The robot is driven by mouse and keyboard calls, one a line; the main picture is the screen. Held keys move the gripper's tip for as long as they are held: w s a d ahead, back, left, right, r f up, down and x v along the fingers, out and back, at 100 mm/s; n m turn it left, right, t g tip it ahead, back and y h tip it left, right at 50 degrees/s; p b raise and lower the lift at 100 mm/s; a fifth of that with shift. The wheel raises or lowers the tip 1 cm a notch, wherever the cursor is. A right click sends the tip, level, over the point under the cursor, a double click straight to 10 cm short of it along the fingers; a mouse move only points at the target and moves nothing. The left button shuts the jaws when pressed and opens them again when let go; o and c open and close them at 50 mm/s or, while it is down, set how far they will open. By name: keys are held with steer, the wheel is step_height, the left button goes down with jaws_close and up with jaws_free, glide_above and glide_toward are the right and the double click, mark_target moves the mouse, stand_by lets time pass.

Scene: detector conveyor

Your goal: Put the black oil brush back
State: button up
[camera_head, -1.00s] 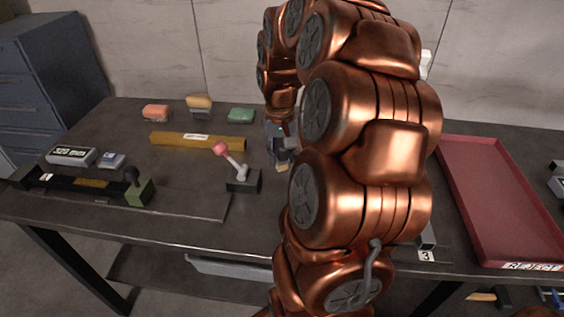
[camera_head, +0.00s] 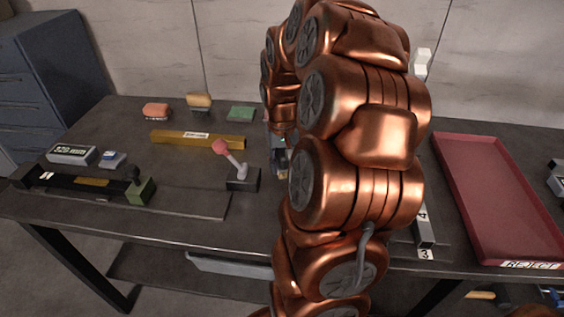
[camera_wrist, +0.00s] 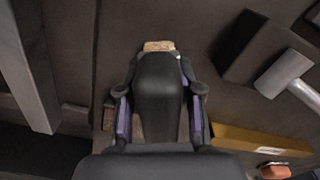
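In the wrist view a rounded black body with a tan end (camera_wrist: 158,46), which may be the black oil brush (camera_wrist: 158,88), lies between the fingers of my gripper (camera_wrist: 159,112). The fingers with purple pads stand on either side of it; small brown patches show beside it. I cannot tell whether the pads touch it. In the head view my gripper (camera_head: 280,152) is low over the bench, right of the pink-knobbed lever (camera_head: 236,170), and mostly hidden by my arm.
The dark bench (camera_head: 185,235) holds a yellow bar (camera_head: 180,140), and orange (camera_head: 156,111), tan (camera_head: 199,100) and green (camera_head: 241,114) blocks behind it. A display box (camera_head: 72,154) and green-ended fixture (camera_head: 140,190) stand left. A red reject tray (camera_head: 490,190) lies right.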

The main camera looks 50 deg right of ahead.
steer(key=o, duration=0.4)
steer(key=shift+r, duration=0.1)
step_height(320, 180, up, 10)
steer(key=shift+r, duration=1.1)
steer(key=s+a+f+n, duration=0.2)
steer(key=s+a, duration=0.1)
steer(key=a, duration=0.5)
steer(key=s+a+f+n+g, duration=0.1)
steer(key=s+a+f, duration=0.15)
steer(key=a, duration=0.45)
steer(key=s+a+f+n, duration=0.1)
steer(key=s+a+n, duration=0.15)
steer(key=a, duration=0.55)
steer(key=shift+n+g, duration=0.55)
steer(key=shift+g, duration=0.05)
steer(key=s+a+f, duration=0.1)
steer(key=s, duration=0.2)
steer(key=s+a+f, duration=0.2)
steer(key=s, duration=0.1)
steer(key=s+a+f, duration=0.1)
steer(key=s, duration=0.2)
steer(key=shift+s+a+f, duration=0.2)
steer(key=shift+s+a, duration=0.05)
